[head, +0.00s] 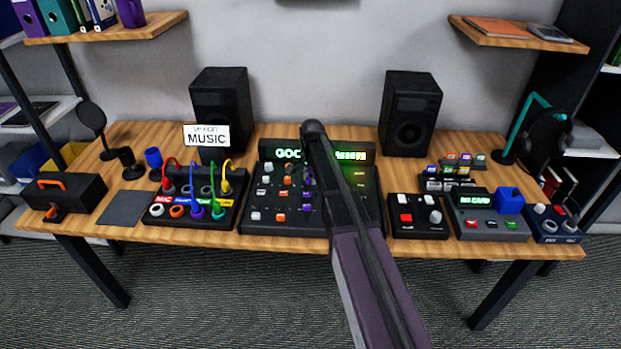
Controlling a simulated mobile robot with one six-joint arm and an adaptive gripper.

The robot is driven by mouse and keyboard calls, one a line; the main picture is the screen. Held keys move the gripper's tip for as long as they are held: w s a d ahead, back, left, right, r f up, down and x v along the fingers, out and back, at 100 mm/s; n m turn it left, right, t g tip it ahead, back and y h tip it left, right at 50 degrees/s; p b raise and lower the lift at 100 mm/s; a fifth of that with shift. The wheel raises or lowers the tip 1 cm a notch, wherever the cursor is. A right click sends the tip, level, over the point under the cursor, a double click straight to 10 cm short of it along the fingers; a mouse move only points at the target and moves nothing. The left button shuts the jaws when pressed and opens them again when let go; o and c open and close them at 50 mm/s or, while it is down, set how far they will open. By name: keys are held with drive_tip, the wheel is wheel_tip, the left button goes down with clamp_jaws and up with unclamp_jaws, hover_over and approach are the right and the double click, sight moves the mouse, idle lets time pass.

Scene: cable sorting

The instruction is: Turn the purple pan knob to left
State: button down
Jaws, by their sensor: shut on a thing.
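The mixer console (258,205) stands in the middle of the table, with rows of small white, orange and purple knobs. A few purple knobs show just left of my arm, one of them here (308,181). They are too small to tell which is the pan knob or how it is turned. My arm reaches up from the bottom right across the console and covers part of its right half. My gripper's fingers do not show; what they touch is hidden.
A patch box with colored cables (160,222) is left of the console, and a black box with white and red buttons (418,230) is right of it. Two speakers (221,110) (411,112) stand behind. A dark mat (124,208) lies bare at left.

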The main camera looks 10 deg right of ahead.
drive_tip(key=n, duration=0.4)
drive_tip(key=shift+n, duration=0.3)
drive_tip(key=n, duration=0.4)
drive_tip(key=shift+n, duration=0.3)
drive_tip(key=n, duration=0.4)
drive_tip(key=shift+a+g, duration=0.1)
drive_tip(key=shift+g, duration=0.2)
drive_tip(key=shift+n, duration=2.2)
drive_tip(key=shift+c, duration=2.3)
unclamp_jaws()
